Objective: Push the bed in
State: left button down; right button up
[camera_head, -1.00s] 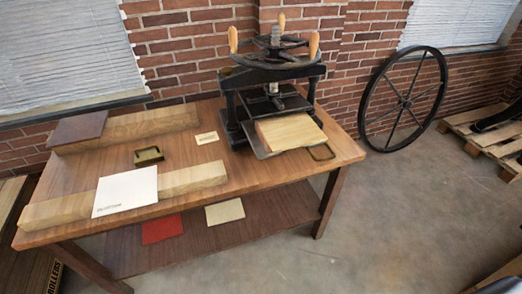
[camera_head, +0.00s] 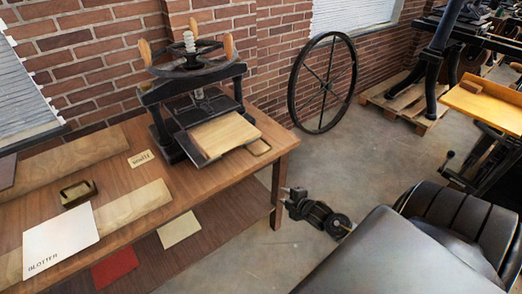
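A black iron hand press (camera_head: 197,92) with a spoked top wheel and wooden handles stands on the wooden table (camera_head: 255,150). Its flat dark bed (camera_head: 188,147) sticks out at the front and bears a pale wooden board (camera_head: 226,134). A small brass-rimmed loop (camera_head: 259,147) shows at the bed's front right, probably its handle. My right gripper (camera_head: 285,196) is off the table's right side, lower in the picture and apart from the bed. Its two small fingers look spread, with nothing between them. My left gripper is not in view.
A blotter sheet (camera_head: 60,243), a brass tool (camera_head: 77,193) and a label card (camera_head: 141,159) lie on the table. A large spoked wheel (camera_head: 324,82) leans on the brick wall. Another press with an orange wooden bed (camera_head: 484,104) stands at right.

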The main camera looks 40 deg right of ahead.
aim_at(265, 152)
jog(key=w+r+n+t+y, duration=0.1)
jog(key=w+r+n+t, duration=0.1)
jog(key=r, duration=0.6)
jog(key=w+r+n+t, duration=0.1)
jog(key=w+r+n, duration=0.15)
jog(key=r, duration=0.65)
jog(key=x, duration=0.5)
jog(key=p+x, duration=0.1)
jog(key=x, duration=0.4)
jog(key=shift+w+a+f, duration=0.15)
jog(key=shift+w+f, duration=0.05)
jog(key=shift+f, duration=0.1)
jog(key=shift+c, duration=0.2)
grip_shut()
